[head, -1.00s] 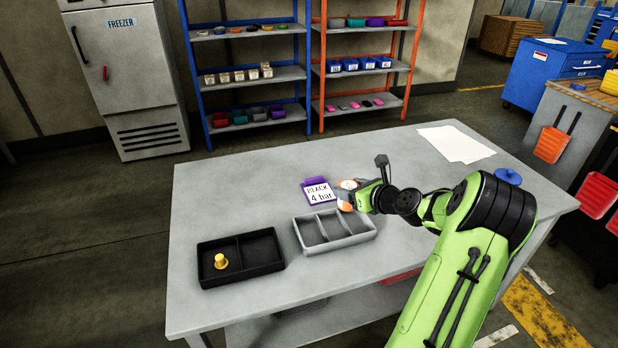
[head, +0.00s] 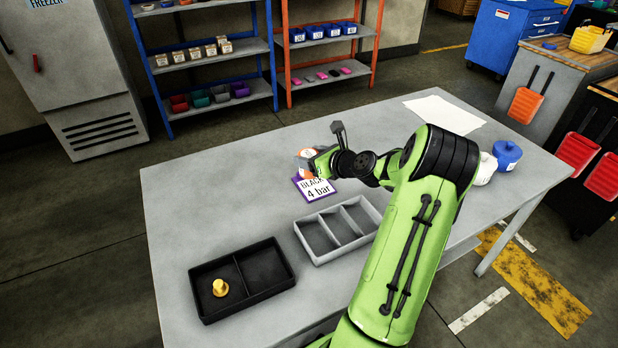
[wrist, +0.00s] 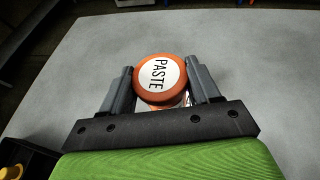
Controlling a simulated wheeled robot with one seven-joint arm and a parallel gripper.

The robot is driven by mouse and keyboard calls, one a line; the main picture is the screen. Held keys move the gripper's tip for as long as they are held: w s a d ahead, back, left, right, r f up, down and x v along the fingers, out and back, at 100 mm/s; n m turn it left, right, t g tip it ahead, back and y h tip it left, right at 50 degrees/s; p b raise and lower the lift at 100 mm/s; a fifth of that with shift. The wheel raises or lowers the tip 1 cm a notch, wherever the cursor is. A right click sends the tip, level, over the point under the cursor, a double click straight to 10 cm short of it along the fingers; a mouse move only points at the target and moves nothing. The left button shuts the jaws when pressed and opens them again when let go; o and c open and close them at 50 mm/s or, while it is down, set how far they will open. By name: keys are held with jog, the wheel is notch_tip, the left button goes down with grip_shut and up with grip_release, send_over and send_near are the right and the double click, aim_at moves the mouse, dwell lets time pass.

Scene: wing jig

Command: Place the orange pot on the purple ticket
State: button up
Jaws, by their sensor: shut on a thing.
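The orange pot (wrist: 158,75) has an orange lid with a white label reading PASTE. In the wrist view it sits between both fingers of my gripper (wrist: 160,66), which is shut on it. In the head view the pot (head: 304,155) shows at my gripper (head: 309,160), partly covered by it. The purple ticket (head: 298,183) lies on the table with a white face reading BLACK 4 bar. The pot appears just behind the ticket's far edge. Its base is hidden, so I cannot tell its height above the table. The wrist view does not show the ticket.
A grey divided tray (head: 309,224) stands in front of the ticket. A black two-part tray (head: 240,258) holding a yellow knob (head: 219,288) is front left. White paper (head: 445,114) and a blue lidded pot (head: 507,155) lie right. The table's back left is clear.

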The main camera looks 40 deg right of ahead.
aim_at(311, 178)
notch_tip(311, 178, down, 8)
jog(key=b, duration=0.2)
jog(key=shift+r+b, duration=0.1)
jog(key=shift+b, duration=0.2)
jog(key=shift+r, duration=0.15)
jog(key=o, duration=1.4)
jog(key=shift+f, duration=0.2)
jog(key=shift+o, duration=0.2)
